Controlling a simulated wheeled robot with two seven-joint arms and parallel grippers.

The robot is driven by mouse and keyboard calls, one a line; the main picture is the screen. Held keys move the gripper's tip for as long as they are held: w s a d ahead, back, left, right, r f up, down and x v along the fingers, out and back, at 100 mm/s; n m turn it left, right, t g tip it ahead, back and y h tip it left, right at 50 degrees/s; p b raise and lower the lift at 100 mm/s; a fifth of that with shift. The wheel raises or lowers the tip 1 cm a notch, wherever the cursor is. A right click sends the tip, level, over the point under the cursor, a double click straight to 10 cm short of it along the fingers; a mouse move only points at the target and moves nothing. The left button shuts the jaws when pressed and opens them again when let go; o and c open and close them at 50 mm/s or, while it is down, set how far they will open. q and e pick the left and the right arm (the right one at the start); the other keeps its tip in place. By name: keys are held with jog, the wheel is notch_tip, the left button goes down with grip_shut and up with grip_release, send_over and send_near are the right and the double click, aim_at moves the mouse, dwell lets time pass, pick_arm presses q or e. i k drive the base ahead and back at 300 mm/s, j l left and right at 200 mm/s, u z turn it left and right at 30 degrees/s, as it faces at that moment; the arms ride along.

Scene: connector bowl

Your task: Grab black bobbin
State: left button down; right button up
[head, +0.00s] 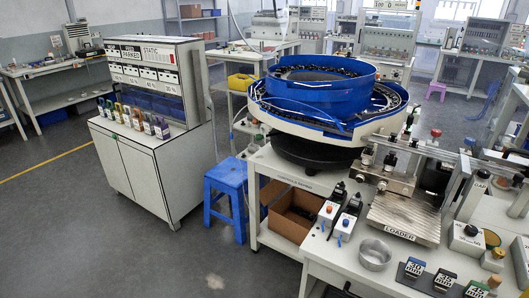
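No thing in the head view can be clearly made out as a black bobbin. The large blue bowl feeder (318,98) stands on a white table in the middle. Small dark parts (325,74) lie inside its upper bowl, too small to tell apart. A round grey metal bowl (374,256) sits on the front of the table, and its inside looks empty. Neither of my grippers shows in this view.
A loader fixture (405,215) stands right of the feeder, beside two black-and-white devices (328,214). A blue stool (228,195) stands left of the table. A white cabinet (150,165) stands further left. Grey floor (130,255) at the lower left is clear.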

aim_at(369, 151)
jog(key=k+l+z, duration=0.15)
jog(key=l, duration=0.2)
jog(key=k+l+z, duration=0.1)
jog(key=l, duration=0.25)
jog(key=k+l+z, duration=0.15)
jog(key=l, duration=0.2)
jog(key=k+l+z, duration=0.1)
jog(key=l, duration=0.3)
jog(key=k+l+z, duration=0.15)
jog(key=l, duration=0.25)
jog(key=i+j, duration=0.2)
jog(key=j, duration=0.15)
jog(key=i+j, duration=0.15)
jog(key=j, duration=0.25)
jog(key=i+j, duration=0.2)
jog(key=j, duration=0.15)
jog(key=i+j+z, duration=0.1)
jog(key=j, duration=0.25)
jog(key=i+j, duration=0.25)
jog(key=j, duration=0.15)
jog(key=i+j, duration=0.2)
jog(key=j, duration=0.15)
jog(key=i+j, duration=0.15)
jog(key=j, duration=0.25)
jog(key=z, duration=0.05)
